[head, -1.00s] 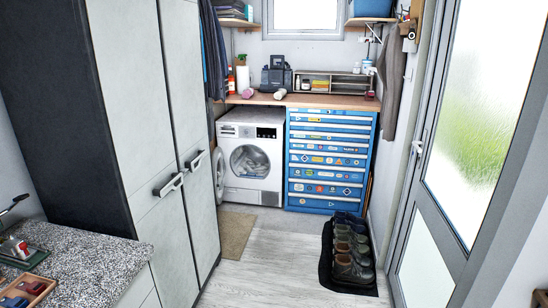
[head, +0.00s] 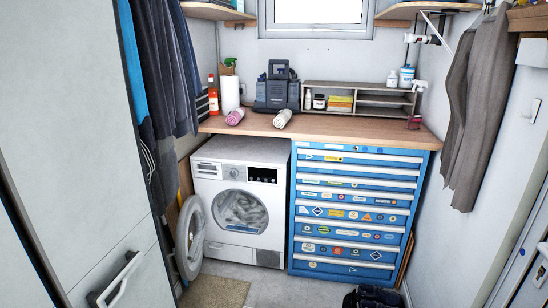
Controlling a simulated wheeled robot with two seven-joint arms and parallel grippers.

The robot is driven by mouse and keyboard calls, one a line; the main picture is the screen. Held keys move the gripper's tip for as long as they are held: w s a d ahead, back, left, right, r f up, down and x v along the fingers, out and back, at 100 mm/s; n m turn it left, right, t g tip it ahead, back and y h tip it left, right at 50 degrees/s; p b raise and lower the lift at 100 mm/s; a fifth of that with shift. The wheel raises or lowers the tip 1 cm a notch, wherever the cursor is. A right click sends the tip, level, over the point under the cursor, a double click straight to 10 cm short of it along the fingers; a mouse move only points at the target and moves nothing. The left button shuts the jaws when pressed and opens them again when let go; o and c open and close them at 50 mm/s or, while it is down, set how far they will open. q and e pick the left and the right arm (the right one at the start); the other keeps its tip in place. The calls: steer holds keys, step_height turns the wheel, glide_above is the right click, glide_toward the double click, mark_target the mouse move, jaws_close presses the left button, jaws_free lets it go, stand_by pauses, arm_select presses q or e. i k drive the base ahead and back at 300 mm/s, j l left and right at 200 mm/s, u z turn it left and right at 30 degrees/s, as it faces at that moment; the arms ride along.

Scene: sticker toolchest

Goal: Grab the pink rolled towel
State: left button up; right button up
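The pink rolled towel (head: 235,117) lies on the wooden counter (head: 330,129) above the washing machine, near the counter's left part. A second, whitish rolled towel (head: 283,118) lies to its right, a short gap away. Neither of my grippers shows in the head view.
A dark grey tool case (head: 278,92) stands behind the towels. A paper roll (head: 230,95) and a red bottle (head: 213,98) stand at the left. The washer door (head: 190,238) hangs open. A blue sticker-covered tool chest (head: 345,212) stands at the right. Shoes (head: 372,297) sit on the floor.

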mark_target(233, 119)
steer(key=i+u, duration=0.15)
steer(key=i, duration=0.3)
steer(key=i+l+u, duration=0.15)
steer(key=i, duration=0.35)
steer(key=i+l+u, duration=0.15)
steer(key=i, duration=0.3)
